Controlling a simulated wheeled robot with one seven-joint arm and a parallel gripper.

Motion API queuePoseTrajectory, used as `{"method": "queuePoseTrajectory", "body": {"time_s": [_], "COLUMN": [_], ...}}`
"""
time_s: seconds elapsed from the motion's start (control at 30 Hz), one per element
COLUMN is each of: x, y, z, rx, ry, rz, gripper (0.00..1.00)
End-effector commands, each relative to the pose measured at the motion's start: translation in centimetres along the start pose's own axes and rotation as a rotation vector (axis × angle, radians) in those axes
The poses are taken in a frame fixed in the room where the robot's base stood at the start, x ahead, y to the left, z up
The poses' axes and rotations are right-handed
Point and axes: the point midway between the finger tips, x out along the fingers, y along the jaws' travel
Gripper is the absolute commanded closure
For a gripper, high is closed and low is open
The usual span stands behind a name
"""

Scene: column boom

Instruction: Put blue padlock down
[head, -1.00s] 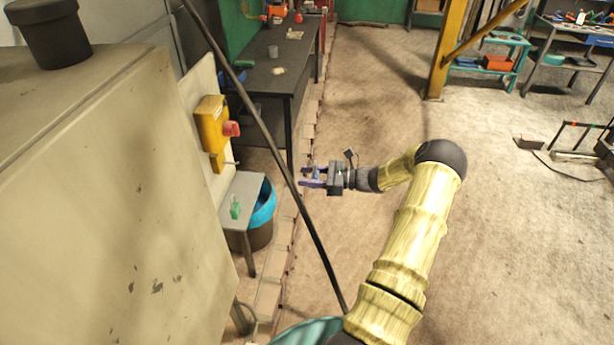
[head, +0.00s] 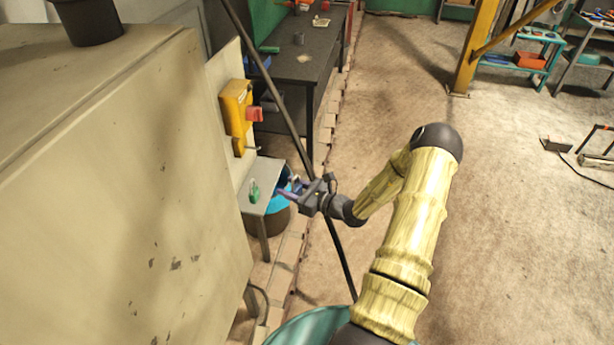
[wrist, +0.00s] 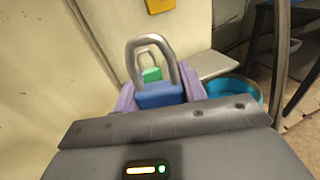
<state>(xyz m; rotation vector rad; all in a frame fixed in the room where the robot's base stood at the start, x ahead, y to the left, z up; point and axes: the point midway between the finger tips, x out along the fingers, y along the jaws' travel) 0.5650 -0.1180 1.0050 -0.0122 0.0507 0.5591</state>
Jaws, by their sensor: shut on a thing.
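The blue padlock (wrist: 160,95) with a grey shackle is between the purple fingers of my gripper (wrist: 161,100) in the wrist view, shackle up. My gripper (head: 290,190) is shut on it and sits by the right edge of a small grey table (head: 264,204) in the head view. The padlock itself is hard to make out in the head view. A green padlock (head: 254,191) stands on the small table, left of my gripper. It also shows in the wrist view (wrist: 151,75), behind the blue padlock.
A blue-rimmed dark bin (head: 279,222) stands right beside the small table, under my gripper. A dark slanting pole (head: 335,250) passes close to my gripper. A yellow switch box (head: 236,112) is above the table. A large beige cabinet (head: 110,200) fills the left.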

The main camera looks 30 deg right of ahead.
Motion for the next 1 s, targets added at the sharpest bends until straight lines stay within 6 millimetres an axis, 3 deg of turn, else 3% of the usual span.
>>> {"method": "queuePoseTrajectory", "body": {"time_s": [0.33,0.7,0.83,1.0], "x": [1.7,1.2,0.8,0.7], "y": [5.8,12.0,13.5,14.0], "z": [-5.0,-10.6,-11.8,-12.1], "rx": [0.034,0.034,0.030,0.026], "ry": [0.000,0.002,0.001,-0.002], "rz": [-0.325,-0.532,-0.553,-0.560], "gripper": [0.89,0.89,0.89,0.89]}}
